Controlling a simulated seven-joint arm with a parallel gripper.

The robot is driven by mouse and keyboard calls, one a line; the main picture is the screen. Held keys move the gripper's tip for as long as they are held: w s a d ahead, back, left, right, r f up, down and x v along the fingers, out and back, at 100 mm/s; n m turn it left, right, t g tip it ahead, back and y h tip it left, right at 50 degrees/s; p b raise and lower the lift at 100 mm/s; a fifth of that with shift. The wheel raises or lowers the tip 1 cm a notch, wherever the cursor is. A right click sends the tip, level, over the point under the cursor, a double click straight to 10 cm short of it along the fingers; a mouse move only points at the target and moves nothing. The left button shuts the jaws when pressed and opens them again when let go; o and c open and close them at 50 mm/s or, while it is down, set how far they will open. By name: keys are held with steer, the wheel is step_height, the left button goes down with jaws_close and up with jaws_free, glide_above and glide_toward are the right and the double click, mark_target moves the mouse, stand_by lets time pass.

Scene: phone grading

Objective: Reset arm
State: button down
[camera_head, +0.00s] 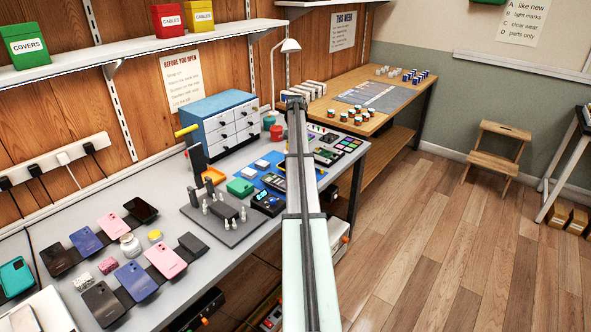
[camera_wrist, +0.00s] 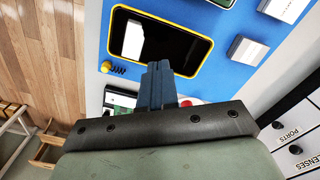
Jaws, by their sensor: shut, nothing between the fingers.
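My arm (camera_head: 305,200) reaches straight out from the bottom of the head view, along the front side of the grey workbench (camera_head: 262,240). Its far end lies near the corner of the wooden table; the fingertips cannot be made out there. In the wrist view my gripper (camera_wrist: 158,68) is shut, with its dark fingers together and nothing between them. The fingers appear over the lower edge of a dark-screened phone in a yellow frame (camera_wrist: 190,45) on a blue mat (camera_wrist: 225,25). Whether they touch it cannot be told.
A blue drawer cabinet (camera_head: 217,110) stands at the bench's back. A grey block with upright pegs (camera_head: 222,220) and several phones (camera_head: 165,258) lie nearer. A wooden table (camera_head: 410,97) holds small jars. The wooden floor (camera_head: 430,250) on the right is open, with a step stool (camera_head: 497,150) beyond.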

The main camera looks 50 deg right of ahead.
steer(key=shift+r, duration=0.4)
